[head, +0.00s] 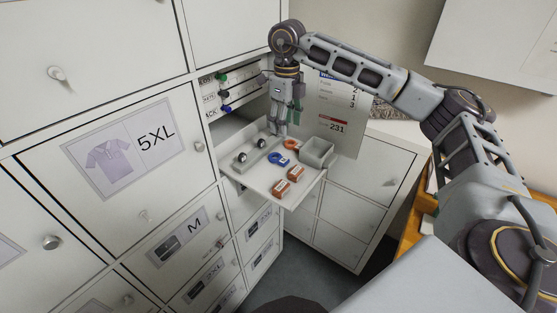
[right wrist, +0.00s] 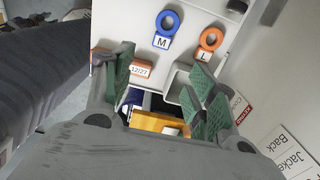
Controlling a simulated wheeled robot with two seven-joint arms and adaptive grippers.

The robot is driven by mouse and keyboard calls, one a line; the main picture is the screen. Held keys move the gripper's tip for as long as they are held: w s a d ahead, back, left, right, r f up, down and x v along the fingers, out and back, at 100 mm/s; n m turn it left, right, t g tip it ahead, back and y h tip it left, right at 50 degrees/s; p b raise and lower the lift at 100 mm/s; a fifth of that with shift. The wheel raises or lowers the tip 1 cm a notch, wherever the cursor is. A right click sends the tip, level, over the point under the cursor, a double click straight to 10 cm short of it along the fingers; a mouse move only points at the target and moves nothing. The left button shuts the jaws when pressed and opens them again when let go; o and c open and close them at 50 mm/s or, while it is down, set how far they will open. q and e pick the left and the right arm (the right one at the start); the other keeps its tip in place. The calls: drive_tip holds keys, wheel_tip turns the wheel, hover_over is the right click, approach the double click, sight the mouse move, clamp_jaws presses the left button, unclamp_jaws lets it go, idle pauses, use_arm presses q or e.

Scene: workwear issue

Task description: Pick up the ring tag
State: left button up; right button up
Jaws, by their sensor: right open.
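Two ring tags lie flat on a white pulled-out shelf (head: 258,183). One is a blue ring tag (head: 278,159), marked M in the right wrist view (right wrist: 168,22). The other is an orange ring tag (head: 291,144), marked L in the right wrist view (right wrist: 210,40). My right gripper (head: 281,128) points down above the back of the shelf, near both tags. Its green-padded fingers stand apart in the right wrist view (right wrist: 162,75), with both tags beyond the fingertips and no tag between them. My left gripper does not show.
A grey open bin (head: 317,152) stands at the shelf's right end. Cabinet doors (head: 125,150) rise on the left; a printed sign (head: 340,118) stands behind.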

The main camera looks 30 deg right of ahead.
idle(0.4)
drive_tip(key=b, duration=0.1)
hover_over(285, 161)
wheel_tip(285, 161, down, 6)
drive_tip(key=shift+f, duration=0.2)
drive_tip(key=shift+a+f+b, duration=0.1)
drive_tip(key=shift+f+b, duration=0.6)
drive_tip(key=shift+f, duration=0.35)
drive_tip(key=shift+f, duration=0.1)
